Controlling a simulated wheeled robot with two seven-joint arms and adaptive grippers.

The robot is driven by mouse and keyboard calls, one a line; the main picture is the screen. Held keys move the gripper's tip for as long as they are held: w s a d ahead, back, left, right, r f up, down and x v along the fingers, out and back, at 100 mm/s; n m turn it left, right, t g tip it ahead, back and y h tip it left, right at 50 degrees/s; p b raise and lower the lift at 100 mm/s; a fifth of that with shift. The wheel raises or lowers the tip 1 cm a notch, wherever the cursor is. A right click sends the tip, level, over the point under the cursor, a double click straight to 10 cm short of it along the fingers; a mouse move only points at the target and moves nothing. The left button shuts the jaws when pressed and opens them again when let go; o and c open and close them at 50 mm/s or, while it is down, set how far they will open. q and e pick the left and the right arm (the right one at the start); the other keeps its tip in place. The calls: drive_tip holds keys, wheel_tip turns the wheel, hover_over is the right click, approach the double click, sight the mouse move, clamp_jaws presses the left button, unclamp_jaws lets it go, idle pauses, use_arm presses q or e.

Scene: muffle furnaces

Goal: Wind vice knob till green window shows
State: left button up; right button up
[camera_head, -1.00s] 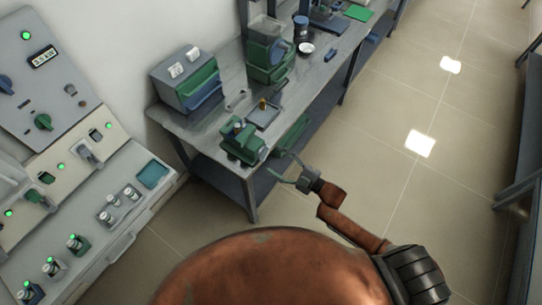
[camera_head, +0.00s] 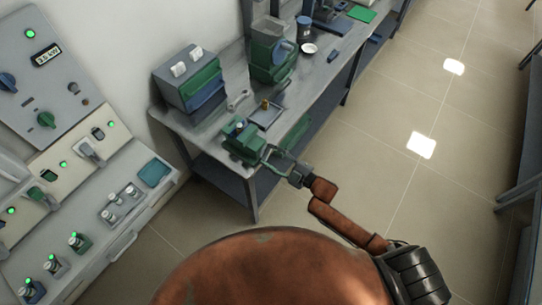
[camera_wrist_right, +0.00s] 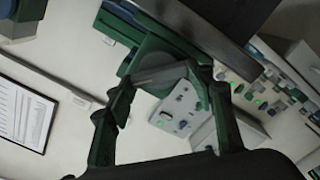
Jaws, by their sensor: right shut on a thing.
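The green vice (camera_head: 240,145) stands at the near corner of the grey bench. My right gripper (camera_head: 270,157) reaches it from the right, its fingers at the vice's front end. In the right wrist view, the dark green fingers of my right gripper (camera_wrist_right: 160,75) are shut on a grey rounded part, the vice knob (camera_wrist_right: 163,72), at the end of the green vice body (camera_wrist_right: 150,45). The fingers hide much of the knob in the head view. I cannot make out a green window. My left gripper is out of view.
The bench (camera_head: 205,133) also holds a small tray (camera_head: 265,117) with a brass-coloured piece, a grey-green box (camera_head: 190,80) and a green machine (camera_head: 270,55). A control panel (camera_head: 60,95) stands at left.

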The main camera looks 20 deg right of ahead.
drive_tip(key=c, duration=0.5)
drive_tip(key=shift+r+m+p, duration=0.2)
drive_tip(key=shift+m+p, duration=0.4)
drive_tip(key=shift+m, duration=0.2)
drive_tip(key=shift+d+f+m, duration=0.1)
drive_tip(key=shift+f+m, duration=0.05)
drive_tip(key=shift+m, duration=0.25)
drive_tip(key=o, duration=1.2)
